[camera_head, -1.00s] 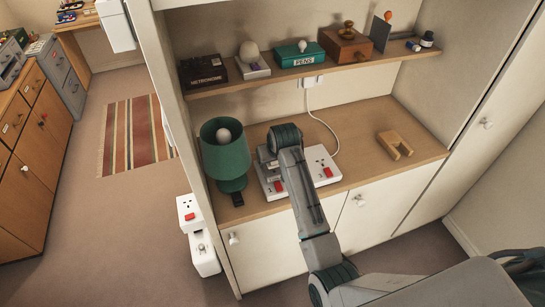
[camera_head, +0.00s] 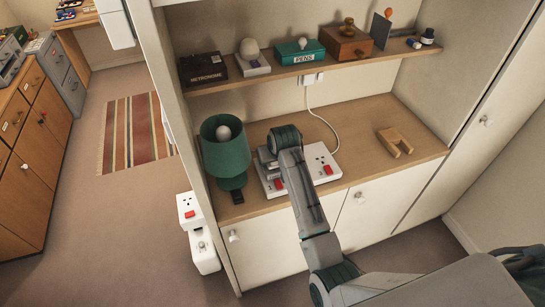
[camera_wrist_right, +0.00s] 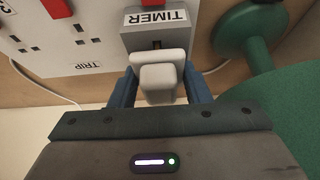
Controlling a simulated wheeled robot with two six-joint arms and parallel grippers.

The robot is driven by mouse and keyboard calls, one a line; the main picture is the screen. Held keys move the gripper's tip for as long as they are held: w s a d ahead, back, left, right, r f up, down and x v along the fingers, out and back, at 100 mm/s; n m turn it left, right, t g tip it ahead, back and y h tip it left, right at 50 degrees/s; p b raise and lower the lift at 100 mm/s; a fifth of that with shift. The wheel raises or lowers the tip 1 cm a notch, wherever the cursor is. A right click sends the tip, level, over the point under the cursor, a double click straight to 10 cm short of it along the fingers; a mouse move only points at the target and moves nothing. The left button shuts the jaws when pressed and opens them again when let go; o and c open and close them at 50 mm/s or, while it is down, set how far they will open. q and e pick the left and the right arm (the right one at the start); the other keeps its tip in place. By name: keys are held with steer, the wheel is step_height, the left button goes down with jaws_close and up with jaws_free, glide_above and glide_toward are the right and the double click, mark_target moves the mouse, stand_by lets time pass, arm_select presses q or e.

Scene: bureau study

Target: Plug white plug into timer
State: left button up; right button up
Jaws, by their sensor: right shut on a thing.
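The plug overlaps the lower part of the timer's face, just below the slot. I cannot tell whether it touches the timer, and its pins are hidden. In the head view my right arm reaches the counter and hides most of this spot. My left gripper is not in view.
A white socket strip (camera_head: 322,162) with red switches lies on the counter (camera_head: 360,130). The green lamp (camera_head: 226,158) stands close beside my right gripper. A white cable (camera_head: 322,121) runs up to a wall socket.

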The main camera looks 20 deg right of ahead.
steer(key=shift+s+f, duration=0.15)
steer(key=shift+f, duration=0.2)
stand_by(0.5)
steer(key=o, duration=1.1)
steer(key=shift+s, duration=0.1)
steer(key=shift+f, duration=0.1)
steer(key=shift+f, duration=0.1)
steer(key=shift+w+r, duration=0.2)
steer(key=shift+r, duration=3.55)
steer(key=shift+f, duration=0.1)
